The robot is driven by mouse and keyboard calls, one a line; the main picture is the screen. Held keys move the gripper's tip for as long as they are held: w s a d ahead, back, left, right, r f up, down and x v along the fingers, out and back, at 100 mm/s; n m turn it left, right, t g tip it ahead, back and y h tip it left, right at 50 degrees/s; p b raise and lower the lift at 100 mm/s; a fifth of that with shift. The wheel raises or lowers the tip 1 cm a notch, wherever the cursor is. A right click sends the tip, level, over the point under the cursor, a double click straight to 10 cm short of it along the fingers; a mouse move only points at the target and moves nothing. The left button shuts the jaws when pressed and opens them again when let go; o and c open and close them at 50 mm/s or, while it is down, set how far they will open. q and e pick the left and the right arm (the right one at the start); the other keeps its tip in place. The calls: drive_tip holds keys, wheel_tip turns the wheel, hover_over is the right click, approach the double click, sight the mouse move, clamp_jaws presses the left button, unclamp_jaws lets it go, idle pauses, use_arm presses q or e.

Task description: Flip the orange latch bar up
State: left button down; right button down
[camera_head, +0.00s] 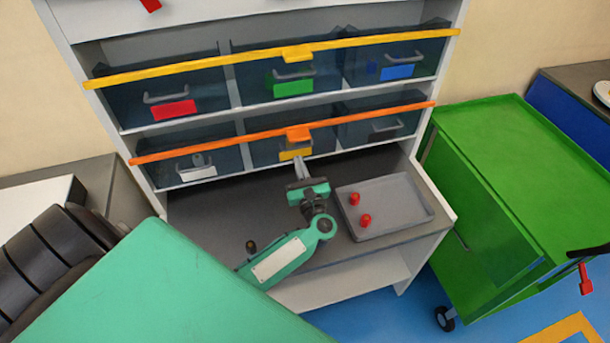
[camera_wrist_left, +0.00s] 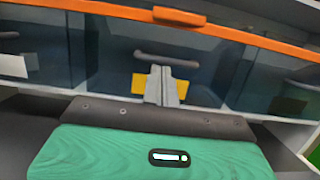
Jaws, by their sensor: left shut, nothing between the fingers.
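The orange latch bar (camera_head: 221,147) runs across the front of the lower row of drawers, with an orange tab (camera_head: 298,133) at its middle. In the left wrist view the bar (camera_wrist_left: 75,6) crosses the top, and its tab (camera_wrist_left: 179,17) is right of centre. My left gripper (camera_head: 300,166) is shut and empty, just below the tab and in front of the middle drawer's yellow label. In the left wrist view its fingertips (camera_wrist_left: 161,72) are below the bar and appear apart from it. My right gripper is not in view.
A yellow bar (camera_head: 180,69) crosses the upper drawers. A grey tray (camera_head: 400,207) with red knobs (camera_head: 365,220) lies on the shelf to the right of my left gripper. A green cart (camera_head: 500,130) stands at the right.

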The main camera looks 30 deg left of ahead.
sight(298, 134)
use_arm(q)
drive_tip(key=shift+w+a+r+p, duration=0.35)
drive_tip(key=shift+w+a+r, duration=0.3)
drive_tip(key=shift+a, duration=0.1)
wheel_tip(298, 134, up, 3)
drive_tip(key=shift+s+d+r+p, duration=0.1)
drive_tip(key=shift+s+d+p, duration=0.05)
drive_tip(key=shift+p, duration=0.95)
